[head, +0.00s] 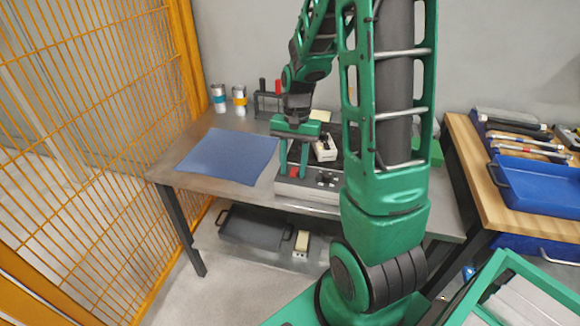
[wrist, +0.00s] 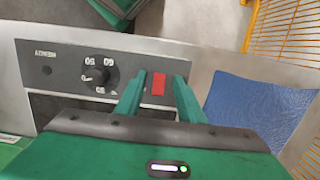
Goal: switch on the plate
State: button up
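The plate is a grey unit with a dark top, and its front panel (head: 310,188) faces the table's front edge. In the wrist view the panel (wrist: 200,60) carries a black dial (wrist: 97,75) with numbers, a small dark lamp (wrist: 47,71) by an upside-down label, and a red switch (wrist: 158,84). The red switch also shows in the head view (head: 294,172). My gripper (head: 294,172) is open and empty over the switch. In the wrist view its two fingertips (wrist: 157,82) stand either side of the switch; contact cannot be told.
A blue mat (head: 228,157) lies left on the metal table (head: 190,140). Two cans (head: 218,97) (head: 240,100) and a dark rack (head: 266,102) stand behind. A white block (head: 325,149) is at the plate. A wooden bench (head: 470,150) with a blue tray (head: 540,184) stands right; an orange mesh fence (head: 90,120) stands left.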

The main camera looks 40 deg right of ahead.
aim_at(294, 170)
notch_tip(294, 170, up, 11)
jog(key=w+d, duration=0.1)
jog(key=shift+f, duration=0.2)
dwell(0.5)
jog(key=shift+d, duration=0.1)
jog(key=s+a+n, duration=0.1)
jog(key=s+n, duration=0.1)
jog(key=s, duration=0.9)
jog(key=s+a+r+n+t+h, duration=0.1)
jog(key=s+n, duration=0.1)
jog(key=s, duration=0.9)
jog(key=shift+a+r, duration=0.15)
jog(key=shift+a, duration=0.1)
